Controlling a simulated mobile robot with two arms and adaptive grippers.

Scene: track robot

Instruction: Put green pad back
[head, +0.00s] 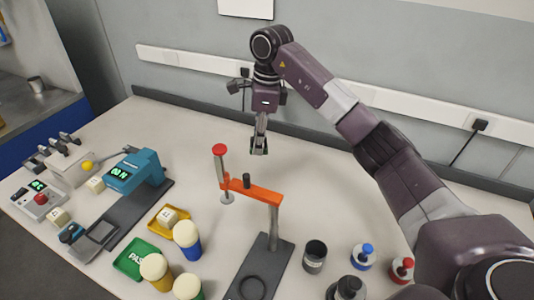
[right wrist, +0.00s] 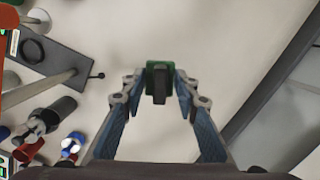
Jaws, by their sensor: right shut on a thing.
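The green pad (right wrist: 152,66) shows in the right wrist view between my right fingertips, with a dark bar-like part in front of it. My right gripper (right wrist: 159,86) is shut on it. In the head view my right gripper (head: 259,149) points down above the back of the white table, behind the orange-armed stand. Only a little green shows at its tips there. Whether the pad touches the table is hard to tell. My left gripper is not in view.
The orange-armed stand (head: 254,190) with a red knob is in front of my right gripper. A green PASS tray (head: 133,256), a yellow tray (head: 158,223) and a blue device (head: 136,171) lie left. A dark cup (head: 314,257) and small bottles (head: 362,257) stand front right. The back middle is clear.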

